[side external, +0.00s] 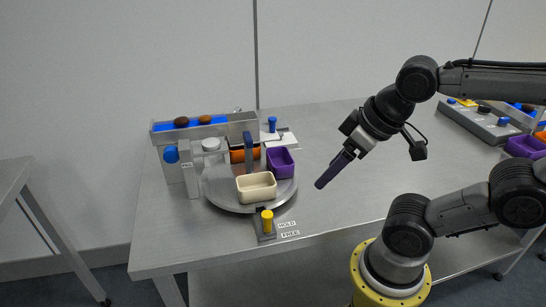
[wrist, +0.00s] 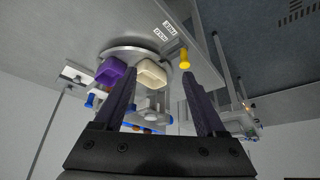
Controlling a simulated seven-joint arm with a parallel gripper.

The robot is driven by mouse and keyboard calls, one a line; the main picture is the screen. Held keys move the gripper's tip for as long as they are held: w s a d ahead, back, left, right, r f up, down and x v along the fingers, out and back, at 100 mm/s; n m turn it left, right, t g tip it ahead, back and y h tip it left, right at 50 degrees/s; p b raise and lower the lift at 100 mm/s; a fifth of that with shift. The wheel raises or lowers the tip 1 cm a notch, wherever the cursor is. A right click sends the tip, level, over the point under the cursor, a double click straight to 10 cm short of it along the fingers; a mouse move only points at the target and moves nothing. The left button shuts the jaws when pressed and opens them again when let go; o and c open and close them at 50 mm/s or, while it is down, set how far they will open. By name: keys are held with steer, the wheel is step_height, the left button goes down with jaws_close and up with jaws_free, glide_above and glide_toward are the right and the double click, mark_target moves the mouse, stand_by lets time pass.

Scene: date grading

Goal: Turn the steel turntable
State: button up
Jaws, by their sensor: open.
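The steel turntable (side external: 222,199) is a round grey disc on the left part of the table. It also shows in the wrist view (wrist: 105,52). On it sit a cream bin (side external: 257,188), a purple bin (side external: 280,163) and an orange bin (side external: 238,156), with a dark blue upright post (side external: 248,150) among them. A yellow knob (side external: 267,220) stands on a small plate at the disc's front, nearer the HOLD label than FREE. My gripper (side external: 321,184) is open and empty, above the table to the right of the disc, touching nothing. It also shows in the wrist view (wrist: 158,76).
A trough with a blue bed (side external: 190,124) and brown dates stands behind the turntable, with a blue-knobbed bracket (side external: 171,155) at its left. A blue peg (side external: 272,124) is behind right. Grey control boxes (side external: 480,122) and another purple bin (side external: 524,147) are far right. The middle table is clear.

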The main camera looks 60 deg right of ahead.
step_height(320, 180, up, 3)
steer(key=shift+m, duration=0.8)
steer(key=shift+c, duration=1.2)
steer(key=w+d+r+m+g, duration=0.2)
steer(key=w+r+m+g, duration=0.15)
steer(key=w+r, duration=0.7)
steer(key=m+g, duration=0.2)
steer(key=m, duration=0.2)
glide_above(248, 136)
step_height(248, 136, down, 4)
step_height(248, 136, down, 14)
steer(key=shift+w+r, duration=0.1)
jaws_close()
